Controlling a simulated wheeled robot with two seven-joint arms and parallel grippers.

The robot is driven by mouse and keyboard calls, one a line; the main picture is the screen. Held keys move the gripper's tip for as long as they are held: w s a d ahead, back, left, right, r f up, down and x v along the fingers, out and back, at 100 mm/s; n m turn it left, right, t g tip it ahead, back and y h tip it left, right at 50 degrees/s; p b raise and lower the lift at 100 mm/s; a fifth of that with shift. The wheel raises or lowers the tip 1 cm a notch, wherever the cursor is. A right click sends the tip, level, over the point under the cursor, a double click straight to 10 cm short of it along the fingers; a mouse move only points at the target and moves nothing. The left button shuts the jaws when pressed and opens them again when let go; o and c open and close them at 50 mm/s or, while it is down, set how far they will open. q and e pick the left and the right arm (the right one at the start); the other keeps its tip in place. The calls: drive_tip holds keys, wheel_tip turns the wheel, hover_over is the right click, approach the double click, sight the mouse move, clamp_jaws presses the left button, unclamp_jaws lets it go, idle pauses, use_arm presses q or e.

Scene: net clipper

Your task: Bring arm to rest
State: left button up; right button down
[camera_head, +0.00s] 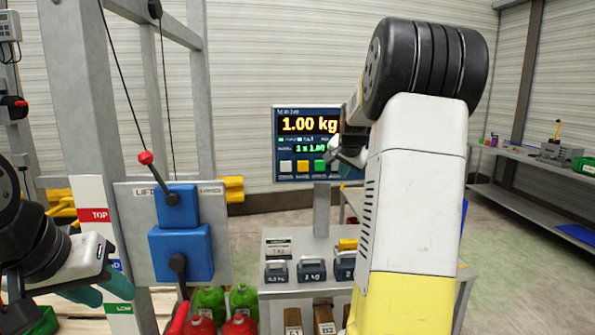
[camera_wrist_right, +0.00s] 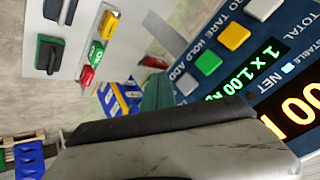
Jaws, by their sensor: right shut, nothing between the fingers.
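My right arm (camera_head: 415,190) rises large in the right half of the head view and bends at a black joint near the top. Its gripper (camera_head: 347,168) is in front of the display's right side, partly hidden by the arm. In the right wrist view the teal fingers (camera_wrist_right: 157,92) are shut and empty, with the display panel close beyond them. I cannot tell whether they touch it. My left gripper (camera_head: 100,288), with teal fingers, is low at the left edge, near the lift panel. Its opening is unclear.
The scale display (camera_head: 308,125) reads 1.00 kg above a metal stand with several weights (camera_head: 311,270). The lift panel (camera_head: 180,235) has a red-knobbed lever (camera_head: 146,158). Red and green jugs (camera_head: 240,318) stand below. A shelf (camera_head: 530,203) is far right, beyond open floor.

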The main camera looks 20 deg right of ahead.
drive_tip(key=s+a+n+g+y, duration=0.1)
drive_tip(key=s+a+n+y, duration=0.5)
drive_tip(key=s+a, duration=1.65)
drive_tip(key=s+a+f+n, duration=0.2)
drive_tip(key=s+n, duration=0.1)
drive_tip(key=s, duration=0.2)
drive_tip(key=s+a+f+n+g+h, duration=0.1)
drive_tip(key=s+a+f+n, duration=0.1)
drive_tip(key=s, duration=0.4)
drive_tip(key=shift+a+n, duration=0.3)
drive_tip(key=shift+n, duration=0.1)
drive_tip(key=shift+d, duration=0.1)
